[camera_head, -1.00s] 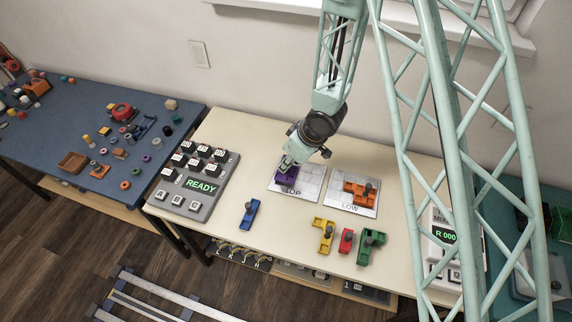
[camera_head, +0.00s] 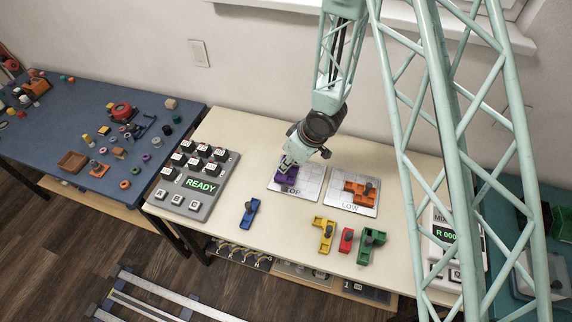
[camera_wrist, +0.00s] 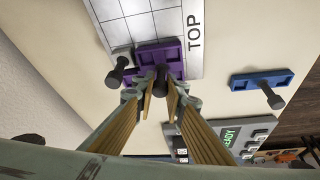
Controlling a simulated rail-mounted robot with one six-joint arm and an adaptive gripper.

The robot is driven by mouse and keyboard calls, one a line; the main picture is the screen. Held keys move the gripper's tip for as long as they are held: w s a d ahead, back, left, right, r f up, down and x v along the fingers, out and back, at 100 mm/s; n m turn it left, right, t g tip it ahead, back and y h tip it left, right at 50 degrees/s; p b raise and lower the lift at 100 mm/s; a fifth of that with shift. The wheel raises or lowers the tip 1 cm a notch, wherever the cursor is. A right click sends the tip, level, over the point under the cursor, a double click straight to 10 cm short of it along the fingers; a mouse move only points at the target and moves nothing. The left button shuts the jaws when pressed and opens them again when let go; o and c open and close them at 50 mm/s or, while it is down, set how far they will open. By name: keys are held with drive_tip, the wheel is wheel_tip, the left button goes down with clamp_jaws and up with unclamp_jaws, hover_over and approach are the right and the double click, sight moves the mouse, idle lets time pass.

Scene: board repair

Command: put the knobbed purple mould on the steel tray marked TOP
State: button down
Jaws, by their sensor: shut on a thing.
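The knobbed purple mould (camera_head: 287,177) is at the left part of the steel tray marked TOP (camera_head: 312,184), over its surface. I cannot tell whether it rests on the tray or is slightly above it. In the wrist view the purple mould (camera_wrist: 160,55) overlaps the gridded tray (camera_wrist: 145,20) beside the TOP lettering, with part reaching past the tray's edge. My gripper (camera_wrist: 162,88) is shut on the mould's dark knob; it also shows in the head view (camera_head: 287,166), partly covering the mould.
An orange mould (camera_head: 356,190) sits on the LOW tray (camera_head: 345,204). Blue (camera_head: 249,214), yellow (camera_head: 324,235), red (camera_head: 346,240) and green (camera_head: 370,244) moulds lie along the table's front. A READY keypad (camera_head: 197,184) stands to the left. The table (camera_head: 285,225) is bare between them.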

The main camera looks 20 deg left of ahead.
drive_tip(key=shift+f, duration=0.2)
drive_tip(key=c, duration=2.6)
unclamp_jaws()
drive_tip(key=shift+o, duration=0.2)
drive_tip(key=shift+d+r, duration=0.1)
drive_tip(key=shift+r, duration=0.1)
drive_tip(key=v, duration=1.1)
drive_tip(key=shift+r, duration=0.2)
drive_tip(key=shift+s+d, duration=0.1)
